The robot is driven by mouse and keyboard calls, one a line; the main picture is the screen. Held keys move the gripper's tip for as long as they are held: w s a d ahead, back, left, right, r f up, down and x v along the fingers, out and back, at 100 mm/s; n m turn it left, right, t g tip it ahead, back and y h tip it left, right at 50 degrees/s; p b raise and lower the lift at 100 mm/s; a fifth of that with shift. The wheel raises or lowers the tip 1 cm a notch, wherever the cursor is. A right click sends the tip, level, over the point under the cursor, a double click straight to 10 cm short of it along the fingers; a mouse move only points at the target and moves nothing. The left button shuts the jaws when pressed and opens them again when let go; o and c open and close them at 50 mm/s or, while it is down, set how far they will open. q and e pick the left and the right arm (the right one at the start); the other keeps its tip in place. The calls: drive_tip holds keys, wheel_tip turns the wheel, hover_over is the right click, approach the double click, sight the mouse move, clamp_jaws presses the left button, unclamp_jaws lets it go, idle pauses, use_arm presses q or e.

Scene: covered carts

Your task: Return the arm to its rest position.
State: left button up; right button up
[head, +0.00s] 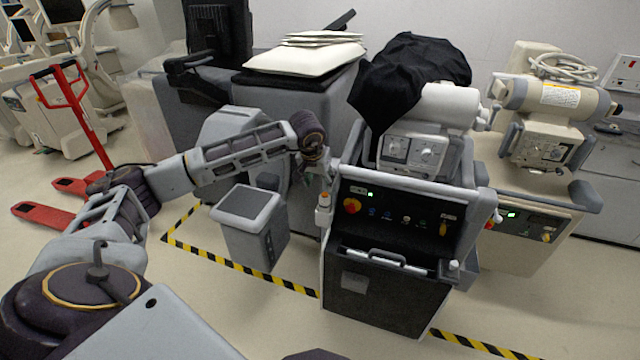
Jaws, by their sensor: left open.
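My left arm (245,160) reaches in from the left, stretched out toward the middle cart (385,300). My left gripper (325,184) points down at the left front corner of this cart, just above a small white post with an orange top (323,208). It is small and partly blends with the cart, but it looks open and empty. I cannot tell whether it touches the post. A black cloth (405,75) lies bunched over the back left of the cart's white device (415,150). My right gripper is out of view.
A grey bin-like box (250,225) stands below my forearm, inside black-yellow floor tape (225,266). A red pallet jack (75,115) is at the left. A second cart with a beige device (545,125) stands at the right.

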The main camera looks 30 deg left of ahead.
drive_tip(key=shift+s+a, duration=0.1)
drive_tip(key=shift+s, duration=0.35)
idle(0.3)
